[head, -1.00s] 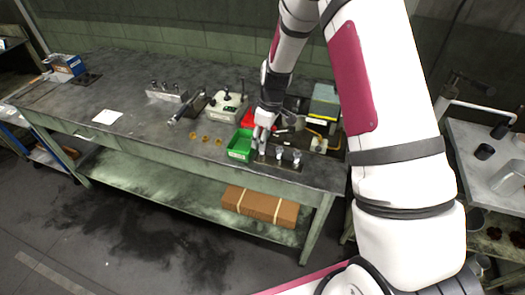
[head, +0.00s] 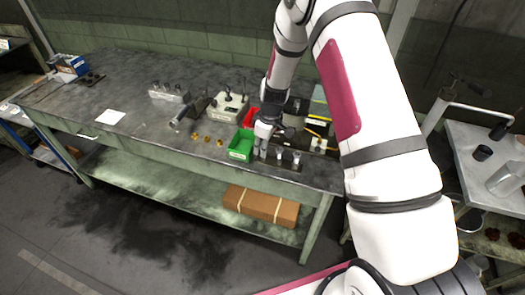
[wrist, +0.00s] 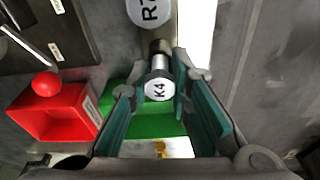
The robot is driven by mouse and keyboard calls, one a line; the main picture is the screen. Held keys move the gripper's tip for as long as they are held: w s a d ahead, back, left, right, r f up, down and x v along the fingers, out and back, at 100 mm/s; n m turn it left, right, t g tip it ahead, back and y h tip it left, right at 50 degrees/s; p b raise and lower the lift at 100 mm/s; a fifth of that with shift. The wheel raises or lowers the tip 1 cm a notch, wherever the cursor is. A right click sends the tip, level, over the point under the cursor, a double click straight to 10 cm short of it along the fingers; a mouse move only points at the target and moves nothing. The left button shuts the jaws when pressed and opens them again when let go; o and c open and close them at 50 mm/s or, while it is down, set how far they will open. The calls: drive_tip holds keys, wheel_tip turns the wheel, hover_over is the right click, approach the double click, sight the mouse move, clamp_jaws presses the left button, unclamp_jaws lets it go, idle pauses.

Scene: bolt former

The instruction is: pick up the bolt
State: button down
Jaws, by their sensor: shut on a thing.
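The bolt (wrist: 159,91), with a round pale head marked K4, stands between the teal finger pads of my gripper (wrist: 157,77) in the wrist view. My gripper is shut on it. A second bolt head (wrist: 149,9), partly cut off and marked with an R, shows at the top edge of the wrist view. In the head view my gripper (head: 261,147) is low over the bench's front right, beside more bolts (head: 279,154) (head: 296,157) standing in a row. The held bolt is too small to make out there.
A green bin (head: 239,148) is just left of my gripper, and it also shows behind the fingers (wrist: 158,127). A red bin (wrist: 62,118) with a red ball (wrist: 46,84) is near. Several brass pieces (head: 207,139) lie left of the green bin. The bench's left part is mostly clear.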

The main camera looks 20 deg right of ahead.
drive_tip(key=shift+r, duration=0.15)
drive_tip(key=shift+r, duration=0.5)
drive_tip(key=shift+s+r+b, duration=0.25)
drive_tip(key=shift+r, duration=0.35)
drive_tip(key=shift+s+r+b, duration=0.2)
drive_tip(key=shift+r, duration=0.4)
drive_tip(key=s+a+r, duration=0.1)
drive_tip(key=s, duration=1.4)
drive_tip(key=shift+r, duration=0.15)
